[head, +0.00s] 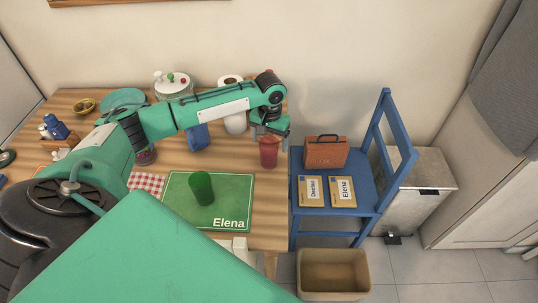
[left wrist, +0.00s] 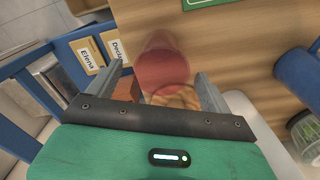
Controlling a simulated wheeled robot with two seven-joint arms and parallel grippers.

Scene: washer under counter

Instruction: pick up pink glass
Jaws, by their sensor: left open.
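The pink glass (head: 268,152) is a reddish, see-through tumbler standing near the right edge of the wooden table. My left gripper (head: 271,131) is directly above and behind it, pointing down. In the left wrist view the pink glass (left wrist: 163,65) lies ahead, between and slightly beyond the two spread fingers of my left gripper (left wrist: 160,82). The fingers are open, and I cannot tell whether either touches the glass. My right gripper is not in view.
A green glass (head: 202,188) stands on a green placemat labelled Elena (head: 235,190). A blue chair (head: 350,190) beside the table holds a brown bag (head: 325,152) and two labelled envelopes. A white paper roll (head: 235,123) and a blue object (head: 197,137) stand left of the gripper.

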